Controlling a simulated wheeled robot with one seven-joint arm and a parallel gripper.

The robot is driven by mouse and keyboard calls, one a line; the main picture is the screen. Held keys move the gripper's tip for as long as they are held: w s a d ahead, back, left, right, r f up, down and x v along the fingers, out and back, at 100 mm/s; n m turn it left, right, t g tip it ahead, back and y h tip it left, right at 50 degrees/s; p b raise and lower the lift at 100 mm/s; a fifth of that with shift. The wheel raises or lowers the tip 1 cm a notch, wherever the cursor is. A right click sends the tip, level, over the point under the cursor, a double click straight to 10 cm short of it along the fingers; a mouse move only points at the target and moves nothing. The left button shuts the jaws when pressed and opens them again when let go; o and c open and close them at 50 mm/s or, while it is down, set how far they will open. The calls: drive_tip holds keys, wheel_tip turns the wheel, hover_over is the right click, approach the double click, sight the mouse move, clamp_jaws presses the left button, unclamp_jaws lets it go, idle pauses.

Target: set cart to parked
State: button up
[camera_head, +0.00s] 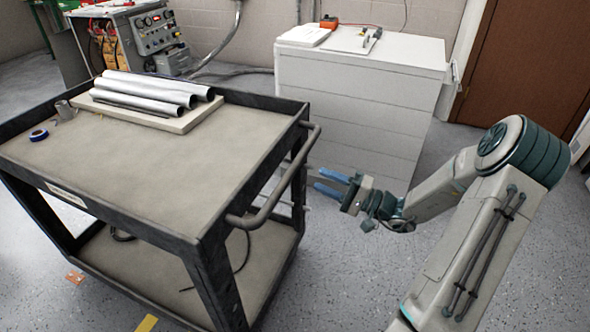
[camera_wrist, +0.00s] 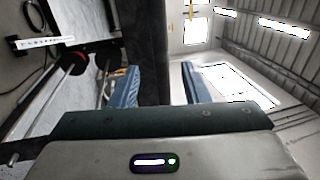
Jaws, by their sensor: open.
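The cart (camera_head: 130,178) stands at the left in the head view, with a dark frame, a beige top and a lower shelf. Its bar handle (camera_head: 281,180) sticks out from the right end. My gripper (camera_head: 322,183) is open and empty, its blue fingers pointing left toward the handle, just to the right of it. I cannot tell whether they touch. In the wrist view the two blue fingers of my gripper (camera_wrist: 160,88) stand apart, with a dark upright bar showing between and behind them.
Metal pipes (camera_head: 155,92) on a board and a blue tape roll (camera_head: 38,134) lie on the cart top. A white cabinet (camera_head: 355,100) stands behind my gripper. A control-panel machine (camera_head: 150,35) is at the back left. Yellow tape (camera_head: 147,323) marks the floor in front.

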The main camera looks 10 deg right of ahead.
sight(294, 168)
drive_tip(key=x, duration=0.9)
clamp_jaws()
